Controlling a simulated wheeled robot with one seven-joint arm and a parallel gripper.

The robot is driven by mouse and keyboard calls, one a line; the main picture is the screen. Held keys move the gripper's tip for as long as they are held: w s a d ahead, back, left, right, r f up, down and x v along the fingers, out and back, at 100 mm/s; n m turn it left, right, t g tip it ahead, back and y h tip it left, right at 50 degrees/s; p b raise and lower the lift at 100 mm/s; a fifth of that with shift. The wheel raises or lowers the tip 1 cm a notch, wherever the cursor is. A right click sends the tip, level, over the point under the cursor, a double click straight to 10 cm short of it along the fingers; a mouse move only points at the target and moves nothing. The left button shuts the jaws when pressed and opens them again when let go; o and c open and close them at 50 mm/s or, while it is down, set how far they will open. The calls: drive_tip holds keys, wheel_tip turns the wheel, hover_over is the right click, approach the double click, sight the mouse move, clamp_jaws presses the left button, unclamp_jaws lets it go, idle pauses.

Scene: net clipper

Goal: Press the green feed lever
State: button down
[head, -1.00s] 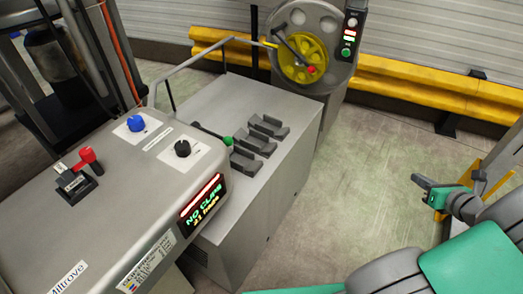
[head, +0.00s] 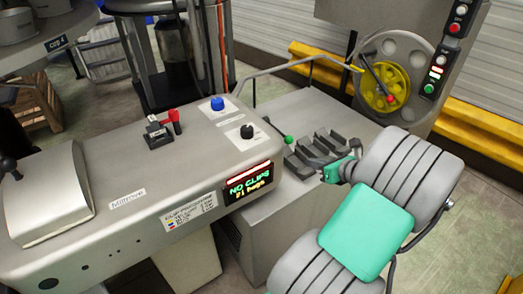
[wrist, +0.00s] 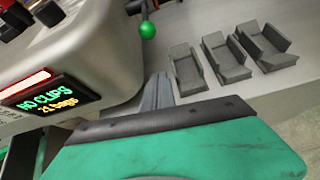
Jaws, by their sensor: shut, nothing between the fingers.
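The green feed lever is a dark rod with a round green knob (head: 288,139), standing out from the right end of the grey machine housing. In the wrist view the green knob (wrist: 148,29) is near the top, ahead of my fingers and apart from them. My gripper (wrist: 157,84) is shut and empty, with its fingertips short of the knob. In the head view my gripper (head: 314,162) reaches in from the right over the dark cradles, its fingers partly lost against them.
Several dark cradles (wrist: 233,56) sit on the grey table beside the lever. The clipper housing (head: 110,195) carries a black knob (head: 247,131), a blue knob (head: 217,103), a red switch (head: 173,121) and a display (head: 249,184) reading "NO CLIPS". A yellow wheel (head: 386,88) stands behind.

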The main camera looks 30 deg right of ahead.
drive_tip(key=shift+w+a, duration=0.15)
drive_tip(key=shift+a, duration=0.15)
drive_tip(key=b+x, duration=0.1)
drive_tip(key=x, duration=0.9)
drive_tip(key=shift+w+a+f, duration=0.15)
drive_tip(key=shift+a, duration=0.05)
drive_tip(key=r, duration=0.4)
drive_tip(key=shift+w+d+r, duration=0.15)
drive_tip(key=shift+w+d, duration=0.05)
drive_tip(key=shift+d, duration=0.05)
